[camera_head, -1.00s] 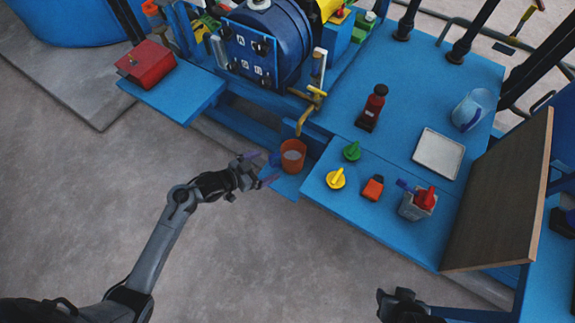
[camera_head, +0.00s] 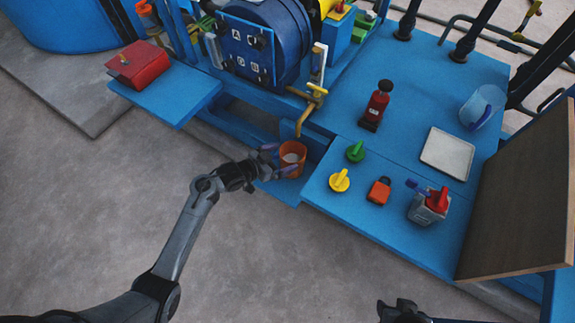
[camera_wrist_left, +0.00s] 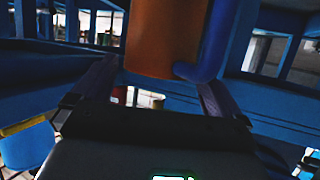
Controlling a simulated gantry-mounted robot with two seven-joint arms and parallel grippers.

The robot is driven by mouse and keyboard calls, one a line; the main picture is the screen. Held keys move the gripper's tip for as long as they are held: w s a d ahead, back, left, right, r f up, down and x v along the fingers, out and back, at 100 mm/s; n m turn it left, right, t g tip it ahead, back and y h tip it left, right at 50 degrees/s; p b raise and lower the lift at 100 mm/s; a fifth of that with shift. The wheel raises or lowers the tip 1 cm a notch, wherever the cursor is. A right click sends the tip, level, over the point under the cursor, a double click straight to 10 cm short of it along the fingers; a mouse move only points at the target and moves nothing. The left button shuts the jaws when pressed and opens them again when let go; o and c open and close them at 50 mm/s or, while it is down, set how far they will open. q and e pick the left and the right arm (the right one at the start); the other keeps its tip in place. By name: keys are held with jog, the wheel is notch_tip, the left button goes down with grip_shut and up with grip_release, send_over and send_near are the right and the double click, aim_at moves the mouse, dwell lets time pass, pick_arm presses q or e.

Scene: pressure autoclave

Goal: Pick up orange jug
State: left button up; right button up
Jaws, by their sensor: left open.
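The orange jug (camera_head: 291,160) stands upright on a low blue ledge, below a brass tap, in the head view. It shows large at the top centre of the left wrist view (camera_wrist_left: 165,35), with a blue handle-like part at its right side. My left gripper (camera_head: 270,161) is open at the jug's left side. In the wrist view its two fingers (camera_wrist_left: 155,85) stand apart, to the left and right of the jug's lower part. Whether they touch the jug I cannot tell. My right gripper (camera_head: 402,312) shows only partly at the bottom edge; its jaws are unclear.
The brass tap (camera_head: 306,115) hangs just above the jug. To the right, the blue table (camera_head: 340,205) holds yellow and green knobs, a small red-orange block (camera_head: 379,191) and a grey container (camera_head: 425,208). A red box (camera_head: 138,65) sits at upper left. Floor in front is clear.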

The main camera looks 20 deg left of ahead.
pick_arm(q)
jog(key=shift+x, duration=0.9)
jog(key=shift+s, duration=0.1)
jog(key=shift+c, duration=0.8)
jog(key=c, duration=1.2)
jog(key=shift+r, duration=0.1)
jog(key=shift+c, duration=1.4)
